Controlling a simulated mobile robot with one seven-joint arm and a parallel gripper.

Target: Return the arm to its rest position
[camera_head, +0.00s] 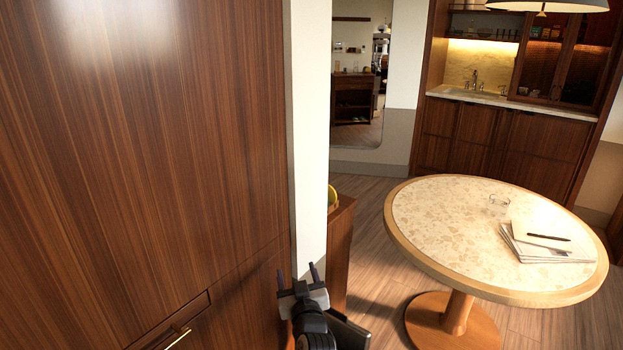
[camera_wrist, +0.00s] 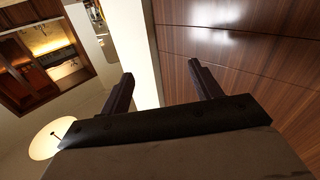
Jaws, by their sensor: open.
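My gripper (camera_head: 298,274) is at the bottom middle of the head view, with its two dark fingers spread apart and pointing up. It is close to the edge of the wooden cabinet and the white wall end. In the wrist view my gripper (camera_wrist: 160,82) is open, with nothing between the fingers. The wrist view is tilted and shows the wall edge beyond the fingers and the wood panels to the right. Most of my arm is out of the head view.
A tall wooden cabinet (camera_head: 140,150) fills the left, with a brass handle (camera_head: 177,339) low down. A round table (camera_head: 430,215) holding papers (camera_head: 540,243) stands at right. A small wooden cabinet (camera_head: 340,250) is just right of my gripper. Floor (camera_head: 375,290) shows between it and the table.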

